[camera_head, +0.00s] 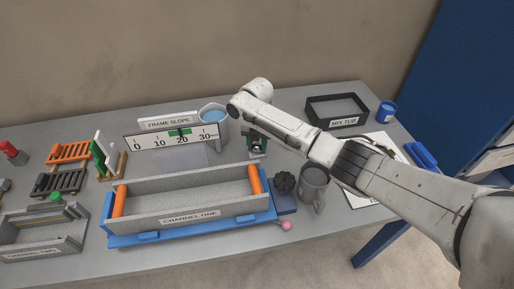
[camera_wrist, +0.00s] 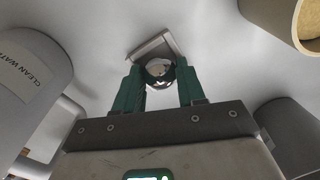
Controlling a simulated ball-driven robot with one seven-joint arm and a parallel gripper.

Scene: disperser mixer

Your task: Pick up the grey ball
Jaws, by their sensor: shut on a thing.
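The grey ball (camera_wrist: 160,71) shows in the wrist view as a small shiny round thing between the green fingertips. My gripper (camera_wrist: 160,82) is shut on it. A small grey block or holder (camera_wrist: 151,47) shows just beyond the ball; I cannot tell whether the ball touches it. In the head view my gripper (camera_head: 257,150) points down over the table, behind the right end of the channel one trough (camera_head: 190,215). The ball cannot be made out in the head view.
A clean water jug (camera_head: 213,114) stands close left of my gripper; it also shows in the wrist view (camera_wrist: 30,75). A grey mug (camera_head: 313,185) and a dark knob (camera_head: 284,181) stand in front right. The mix tub (camera_head: 337,112) is at the back right.

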